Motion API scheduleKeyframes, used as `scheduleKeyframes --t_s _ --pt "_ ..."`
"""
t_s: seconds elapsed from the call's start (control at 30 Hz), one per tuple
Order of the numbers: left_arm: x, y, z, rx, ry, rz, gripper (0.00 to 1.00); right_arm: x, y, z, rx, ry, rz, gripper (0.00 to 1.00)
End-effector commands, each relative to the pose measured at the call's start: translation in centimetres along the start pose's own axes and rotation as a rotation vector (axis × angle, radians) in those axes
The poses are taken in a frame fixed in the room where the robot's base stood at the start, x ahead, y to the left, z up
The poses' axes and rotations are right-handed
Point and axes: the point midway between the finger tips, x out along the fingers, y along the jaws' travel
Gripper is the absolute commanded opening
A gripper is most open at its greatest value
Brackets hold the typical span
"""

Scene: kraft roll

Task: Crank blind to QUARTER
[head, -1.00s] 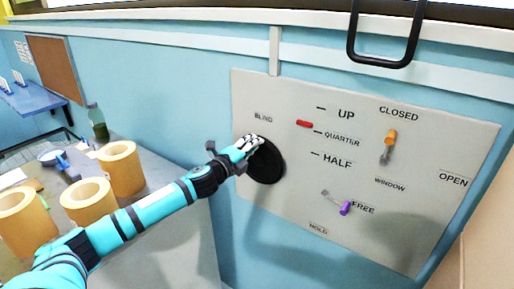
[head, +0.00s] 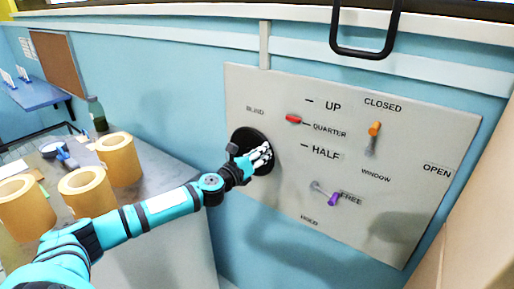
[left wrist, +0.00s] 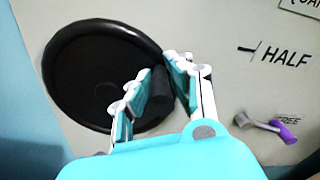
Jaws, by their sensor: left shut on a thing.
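The blind crank is a black disc (head: 244,136) on the grey wall panel, below the word BLIND. My left gripper (head: 262,157) is at the disc's lower right side. In the left wrist view its fingers are shut on the black crank knob (left wrist: 161,93), which stands out from the disc (left wrist: 85,80). The red blind marker (head: 293,119) sits beside the QUARTER label (head: 329,130), level with or slightly above its tick; the exact gap is hard to tell. My right gripper is out of view.
The panel (head: 260,90) also has an orange window handle (head: 375,129) near CLOSED and a purple-tipped lever (head: 333,199) at FREE. Several kraft rolls (head: 118,160) stand on the grey counter at left. A black bar handle (head: 362,52) hangs above the panel.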

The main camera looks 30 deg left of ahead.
Motion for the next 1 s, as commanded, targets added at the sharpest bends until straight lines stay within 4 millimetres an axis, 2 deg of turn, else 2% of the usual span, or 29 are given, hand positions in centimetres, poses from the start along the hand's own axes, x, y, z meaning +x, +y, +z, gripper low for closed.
scheduleKeyframes --t_s 0.1,0.4,0.93,0.97,1.0 --pt "0.0 -0.2 -0.9 0.067 0.005 -0.003 0.0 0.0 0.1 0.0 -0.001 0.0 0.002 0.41" --pt "0.0 -0.2 -1.7 0.17 0.006 -0.002 0.0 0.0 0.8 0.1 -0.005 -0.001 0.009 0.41" --pt "-0.1 -0.1 -1.9 0.19 0.007 -0.001 0.0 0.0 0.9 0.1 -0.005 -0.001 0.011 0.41" --pt "-0.1 -0.1 -1.9 0.19 0.007 -0.001 0.22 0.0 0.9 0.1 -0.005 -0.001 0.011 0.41" --pt "-0.1 -0.1 -1.9 0.19 0.007 -0.001 0.27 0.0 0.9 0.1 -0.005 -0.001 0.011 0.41"
